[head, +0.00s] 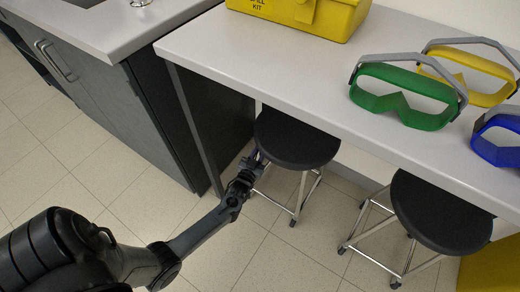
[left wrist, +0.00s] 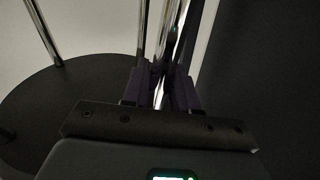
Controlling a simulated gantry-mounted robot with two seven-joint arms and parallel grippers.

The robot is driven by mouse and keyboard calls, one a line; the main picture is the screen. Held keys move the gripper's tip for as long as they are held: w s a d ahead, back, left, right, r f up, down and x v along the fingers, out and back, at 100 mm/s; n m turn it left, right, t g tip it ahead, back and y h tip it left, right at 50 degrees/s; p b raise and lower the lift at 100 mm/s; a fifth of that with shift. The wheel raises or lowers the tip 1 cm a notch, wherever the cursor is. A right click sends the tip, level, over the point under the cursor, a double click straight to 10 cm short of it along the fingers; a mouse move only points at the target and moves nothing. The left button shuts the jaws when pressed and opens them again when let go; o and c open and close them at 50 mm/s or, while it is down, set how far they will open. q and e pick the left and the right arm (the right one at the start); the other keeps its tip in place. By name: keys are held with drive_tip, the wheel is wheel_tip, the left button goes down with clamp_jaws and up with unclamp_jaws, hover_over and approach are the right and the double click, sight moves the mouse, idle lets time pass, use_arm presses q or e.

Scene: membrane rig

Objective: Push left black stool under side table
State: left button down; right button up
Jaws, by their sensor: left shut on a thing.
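The left black stool (head: 296,140) has a round black seat and chrome legs. It stands partly under the side table (head: 290,72), with the front of its seat out past the table's edge. My left gripper (head: 256,162) is at the left side of this stool, just below seat height. In the left wrist view its fingers (left wrist: 160,88) are shut on a chrome stool leg (left wrist: 183,30), with the dark round seat (left wrist: 60,110) beside them. My right gripper is not in view.
A second black stool (head: 440,212) stands to the right, partly under the table. The table's grey leg (head: 192,125) and a dark cabinet (head: 140,110) are close left of my gripper. Green goggles (head: 408,105) and a yellow kit box (head: 300,14) are on the table. The front floor is clear.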

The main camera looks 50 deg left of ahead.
use_arm(q)
drive_tip(key=shift+v, duration=0.9)
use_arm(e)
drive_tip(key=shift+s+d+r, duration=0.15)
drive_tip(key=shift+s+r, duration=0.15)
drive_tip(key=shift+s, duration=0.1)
use_arm(q)
drive_tip(key=c, duration=0.8)
unclamp_jaws()
drive_tip(key=shift+w, duration=0.1)
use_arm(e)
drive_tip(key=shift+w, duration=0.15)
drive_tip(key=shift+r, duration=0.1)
